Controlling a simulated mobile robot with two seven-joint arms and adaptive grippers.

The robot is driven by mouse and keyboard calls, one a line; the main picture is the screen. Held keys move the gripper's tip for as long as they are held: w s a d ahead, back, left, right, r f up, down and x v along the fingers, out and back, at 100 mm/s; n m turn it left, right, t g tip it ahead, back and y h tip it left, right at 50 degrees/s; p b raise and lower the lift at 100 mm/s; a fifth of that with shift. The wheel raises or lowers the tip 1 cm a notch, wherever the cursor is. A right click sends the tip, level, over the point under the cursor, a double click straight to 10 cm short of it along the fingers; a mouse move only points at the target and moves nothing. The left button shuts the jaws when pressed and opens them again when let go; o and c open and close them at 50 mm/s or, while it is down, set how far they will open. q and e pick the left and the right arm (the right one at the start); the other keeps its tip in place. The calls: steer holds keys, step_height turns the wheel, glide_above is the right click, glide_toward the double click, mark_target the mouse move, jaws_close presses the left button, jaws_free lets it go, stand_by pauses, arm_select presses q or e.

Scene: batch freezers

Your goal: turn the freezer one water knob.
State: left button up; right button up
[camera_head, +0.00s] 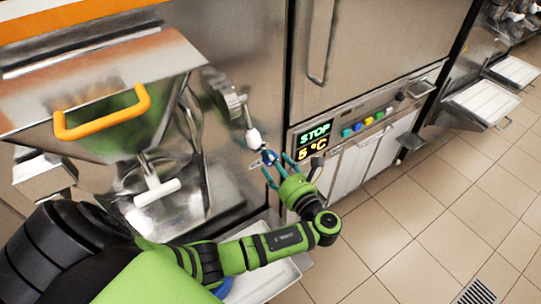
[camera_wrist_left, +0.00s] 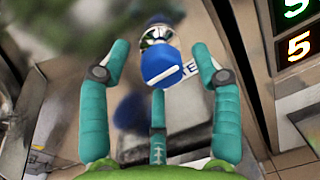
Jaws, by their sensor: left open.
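The blue water knob (camera_head: 268,158) sits at the end of a metal and white tap fitting on the front of the freezer, beside the display panel. In the left wrist view the blue knob (camera_wrist_left: 160,66) shows large, between the upper parts of my teal fingers. My left gripper (camera_head: 275,166) reaches up to the knob from below, with its fingers spread. In the left wrist view the left gripper (camera_wrist_left: 160,85) is open, with fingers on either side of the knob and one below it. I cannot tell whether any finger touches it. My right gripper is not in view.
A display (camera_head: 314,142) reading STOP and 5 °C is close right of my fingers, with a row of coloured buttons (camera_head: 364,122) beyond. A hopper with an orange handle (camera_head: 104,119) stands left, above my arm. Tiled floor (camera_head: 410,215) is clear at right.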

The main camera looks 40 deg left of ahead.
arm_select(q)
steer(key=shift+w+a, duration=0.25)
steer(key=shift+a, duration=0.4)
steer(key=shift+w+a+f, duration=0.1)
steer(key=shift+w+a, duration=0.05)
steer(key=shift+a, duration=0.1)
steer(key=shift+w+a, duration=0.1)
steer(key=shift+a, duration=0.05)
steer(key=c, duration=1.2)
steer(key=shift+o, duration=0.2)
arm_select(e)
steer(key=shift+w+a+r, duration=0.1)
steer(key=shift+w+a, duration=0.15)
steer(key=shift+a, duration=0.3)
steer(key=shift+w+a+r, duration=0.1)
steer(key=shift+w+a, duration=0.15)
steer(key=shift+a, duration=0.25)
